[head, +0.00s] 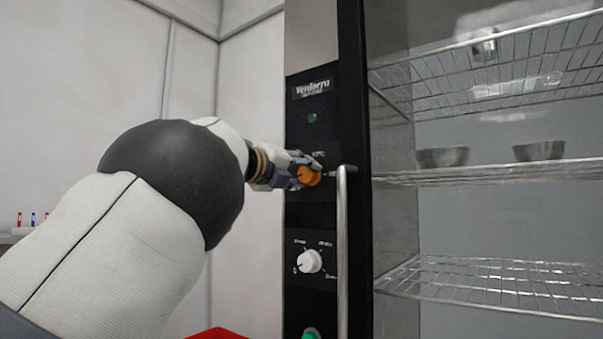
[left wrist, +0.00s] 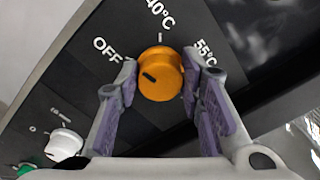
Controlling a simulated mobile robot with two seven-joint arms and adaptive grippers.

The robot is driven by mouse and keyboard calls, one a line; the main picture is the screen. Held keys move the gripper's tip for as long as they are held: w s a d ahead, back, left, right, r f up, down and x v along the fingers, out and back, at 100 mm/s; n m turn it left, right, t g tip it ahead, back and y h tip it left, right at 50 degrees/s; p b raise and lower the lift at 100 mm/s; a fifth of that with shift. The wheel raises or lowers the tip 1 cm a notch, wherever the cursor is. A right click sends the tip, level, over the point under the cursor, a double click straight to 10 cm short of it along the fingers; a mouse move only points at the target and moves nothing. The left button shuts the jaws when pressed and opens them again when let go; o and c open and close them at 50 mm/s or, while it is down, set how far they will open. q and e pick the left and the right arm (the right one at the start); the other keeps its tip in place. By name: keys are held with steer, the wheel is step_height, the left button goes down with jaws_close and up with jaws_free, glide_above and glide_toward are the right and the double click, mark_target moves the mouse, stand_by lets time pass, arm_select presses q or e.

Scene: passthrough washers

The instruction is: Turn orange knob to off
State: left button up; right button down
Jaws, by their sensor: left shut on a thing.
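The orange knob (head: 309,176) sits on the black control panel (head: 311,130) of a tall cabinet. In the left wrist view the orange knob (left wrist: 160,73) has a dark pointer mark on its left side, facing roughly toward the OFF label (left wrist: 106,48). The 40°C label is above the knob and the 55°C label is to its upper right. My left gripper (head: 298,172) is at the panel, shut on the knob with one finger on each side, as the left wrist view (left wrist: 160,78) shows. My right gripper is not in view.
A vertical metal handle (head: 342,250) stands just right of the knob. A white knob (head: 309,261) and a green button (head: 311,334) are below. Wire shelves (head: 480,178) with two bowls are at the right. A red surface (head: 216,334) shows at the bottom.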

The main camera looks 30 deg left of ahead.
arm_select(q)
steer(key=shift+n, duration=2)
steer(key=o, duration=1.1)
steer(key=shift+o, duration=0.2)
steer(key=shift+s, duration=0.1)
steer(key=s+a, duration=0.1)
steer(key=s, duration=1)
steer(key=shift+s, duration=0.35)
steer(key=shift+f, duration=0.1)
